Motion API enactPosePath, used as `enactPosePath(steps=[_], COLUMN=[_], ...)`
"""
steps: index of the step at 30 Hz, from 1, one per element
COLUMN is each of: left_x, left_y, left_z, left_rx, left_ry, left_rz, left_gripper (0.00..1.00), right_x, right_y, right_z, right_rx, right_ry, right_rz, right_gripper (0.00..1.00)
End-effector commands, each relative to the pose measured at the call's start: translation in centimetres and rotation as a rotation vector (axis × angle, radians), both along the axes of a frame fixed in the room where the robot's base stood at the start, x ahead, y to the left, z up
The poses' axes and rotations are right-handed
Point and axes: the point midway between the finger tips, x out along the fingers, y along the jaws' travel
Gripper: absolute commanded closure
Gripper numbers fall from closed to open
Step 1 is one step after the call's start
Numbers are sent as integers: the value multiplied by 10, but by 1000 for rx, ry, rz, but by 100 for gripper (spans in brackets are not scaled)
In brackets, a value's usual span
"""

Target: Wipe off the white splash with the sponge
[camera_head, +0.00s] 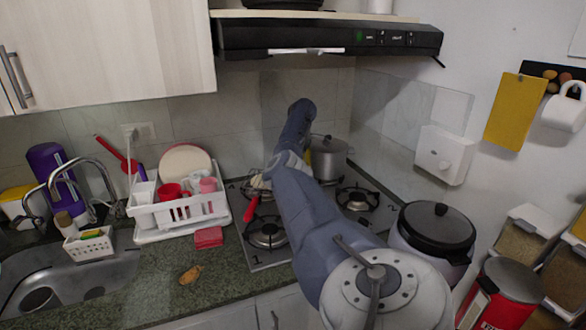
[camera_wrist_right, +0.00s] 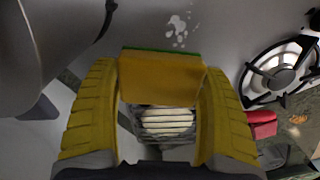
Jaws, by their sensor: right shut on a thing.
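In the right wrist view, my right gripper (camera_wrist_right: 160,90) has yellow fingers shut on the sponge (camera_wrist_right: 162,78), yellow with a green edge. The white splash (camera_wrist_right: 178,28) is a group of irregular white spots on a grey surface, beyond the sponge's green edge. The sponge appears apart from the splash; its height above the surface is unclear. In the head view, my right arm reaches across the stove and hides most of its gripper. The splash and sponge cannot be made out there. My left gripper is not in view.
The stove (camera_head: 262,258) has several burners and a grey pot (camera_head: 328,157) at the back. A dark-lidded cooker (camera_head: 437,225) stands at right. The dish rack (camera_head: 180,215) and red block (camera_head: 208,237) lie left of the stove. Counter front-left is mostly clear.

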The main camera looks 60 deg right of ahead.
Motion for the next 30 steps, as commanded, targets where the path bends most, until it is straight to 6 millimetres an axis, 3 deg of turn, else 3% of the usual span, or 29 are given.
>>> enactPosePath(steps=[21, 30], left_x=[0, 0], left_y=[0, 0], left_z=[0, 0], left_rx=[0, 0], left_ry=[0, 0], left_rz=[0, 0], left_gripper=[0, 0], right_x=[-3, -3], right_y=[-3, -2], right_z=[-51, -61], right_rx=[1, 1], right_ry=[1, 1], right_rz=[15, 14], right_gripper=[37, 37])
